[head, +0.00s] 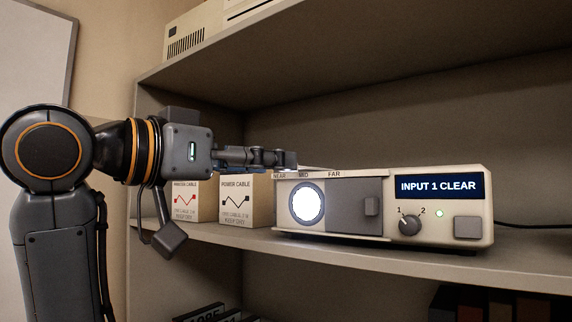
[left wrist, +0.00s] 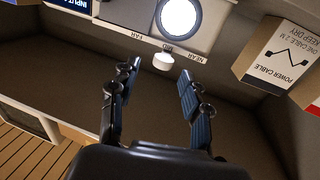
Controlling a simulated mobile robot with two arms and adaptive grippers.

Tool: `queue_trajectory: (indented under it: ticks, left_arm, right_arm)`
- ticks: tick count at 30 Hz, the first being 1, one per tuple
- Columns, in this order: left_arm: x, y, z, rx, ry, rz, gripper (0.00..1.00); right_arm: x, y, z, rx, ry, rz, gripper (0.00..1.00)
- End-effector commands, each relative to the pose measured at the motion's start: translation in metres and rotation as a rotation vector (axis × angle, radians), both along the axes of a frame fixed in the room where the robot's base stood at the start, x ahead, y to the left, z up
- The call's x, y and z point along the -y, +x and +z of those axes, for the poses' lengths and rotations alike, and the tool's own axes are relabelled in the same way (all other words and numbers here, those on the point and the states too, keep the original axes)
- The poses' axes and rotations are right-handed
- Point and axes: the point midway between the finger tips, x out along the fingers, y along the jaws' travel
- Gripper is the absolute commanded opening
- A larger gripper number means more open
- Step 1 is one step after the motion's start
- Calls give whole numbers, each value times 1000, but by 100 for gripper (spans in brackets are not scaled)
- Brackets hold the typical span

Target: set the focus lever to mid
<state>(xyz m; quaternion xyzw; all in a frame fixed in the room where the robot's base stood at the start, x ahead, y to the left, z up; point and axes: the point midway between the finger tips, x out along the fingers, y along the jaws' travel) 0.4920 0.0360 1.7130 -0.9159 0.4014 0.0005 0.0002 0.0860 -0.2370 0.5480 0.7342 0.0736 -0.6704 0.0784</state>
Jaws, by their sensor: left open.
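The projector (head: 440,214) is a cream box on the shelf, with NEAR, MID and FAR marked along its top front edge. In the left wrist view, which is upside down, the focus lever's white knob (left wrist: 163,62) stands close to the MID mark, slightly toward FAR; its exact setting is hard to tell. My left gripper (head: 290,160) is at the projector's top left front edge and hides the knob in the head view. In the left wrist view the left gripper (left wrist: 160,72) is open, a fingertip on each side of the knob, with gaps visible. My right gripper is not in view.
The lit lens (head: 307,204) is left of a grey sliding cover (head: 355,208). The display (head: 438,186) reads INPUT 1 CLEAR. A dial (head: 410,224) points toward 1. Power cable boxes (head: 248,203) stand left of the projector. The upper shelf (head: 350,75) overhangs.

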Motion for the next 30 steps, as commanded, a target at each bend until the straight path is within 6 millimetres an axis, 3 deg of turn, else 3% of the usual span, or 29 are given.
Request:
queue_trajectory:
  ticks: [6,12,30]
  left_arm:
    - [-33,-31,0,3,1,1,48]
    - [-47,-46,0,1,1,-1,48]
    - [-50,-46,-3,-4,2,1,48]
  right_arm:
    - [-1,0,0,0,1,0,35]
    - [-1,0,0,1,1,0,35]
    - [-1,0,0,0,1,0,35]
